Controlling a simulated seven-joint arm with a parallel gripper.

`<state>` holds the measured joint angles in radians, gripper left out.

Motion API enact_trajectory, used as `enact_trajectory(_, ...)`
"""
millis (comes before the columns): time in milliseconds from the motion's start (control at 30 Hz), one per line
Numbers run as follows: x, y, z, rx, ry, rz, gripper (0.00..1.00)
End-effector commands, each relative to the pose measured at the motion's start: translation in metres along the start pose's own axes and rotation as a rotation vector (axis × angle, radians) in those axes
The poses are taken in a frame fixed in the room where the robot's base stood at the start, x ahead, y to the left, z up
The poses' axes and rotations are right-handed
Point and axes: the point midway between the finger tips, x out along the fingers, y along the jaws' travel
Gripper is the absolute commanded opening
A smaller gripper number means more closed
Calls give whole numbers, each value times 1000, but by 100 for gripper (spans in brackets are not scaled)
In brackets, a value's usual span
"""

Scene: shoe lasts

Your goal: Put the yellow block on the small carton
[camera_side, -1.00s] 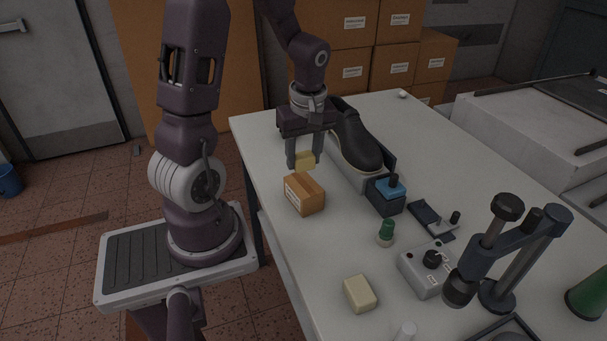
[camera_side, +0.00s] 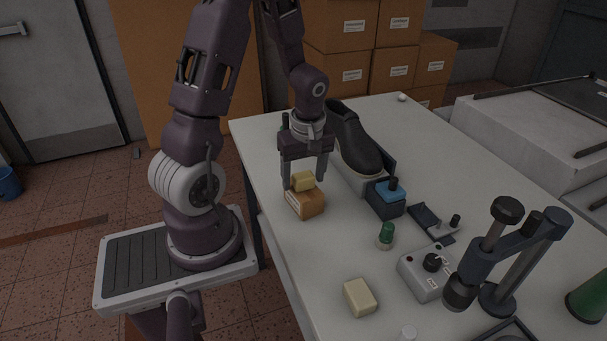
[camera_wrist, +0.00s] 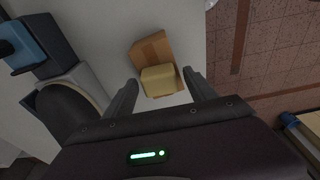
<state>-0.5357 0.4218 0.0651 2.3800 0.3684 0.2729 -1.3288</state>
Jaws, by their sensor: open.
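The yellow block (camera_side: 303,181) rests on top of the small carton (camera_side: 306,205), which stands on the table near its left edge. My gripper (camera_side: 305,182) is open, with its fingers on either side of the block. In the wrist view the block (camera_wrist: 159,80) lies over the lower part of the carton (camera_wrist: 151,47). The gripper's fingertips (camera_wrist: 157,78) stand apart there, with gaps between them and the block.
A black shoe (camera_side: 355,143) on a grey stand is behind and right of the carton. A blue-topped box (camera_side: 386,197), a green knob (camera_side: 386,235) and a control box (camera_side: 426,273) stand to the right. A pale block (camera_side: 360,297) lies at the front.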

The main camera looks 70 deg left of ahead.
Motion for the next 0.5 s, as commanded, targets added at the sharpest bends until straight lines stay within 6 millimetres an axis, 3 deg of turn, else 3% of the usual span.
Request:
enact_trajectory(167, -15, 1, -2, -1, 4, 4, 65)
enact_trajectory(500, -100, 1, -1, 0, 3, 6, 65)
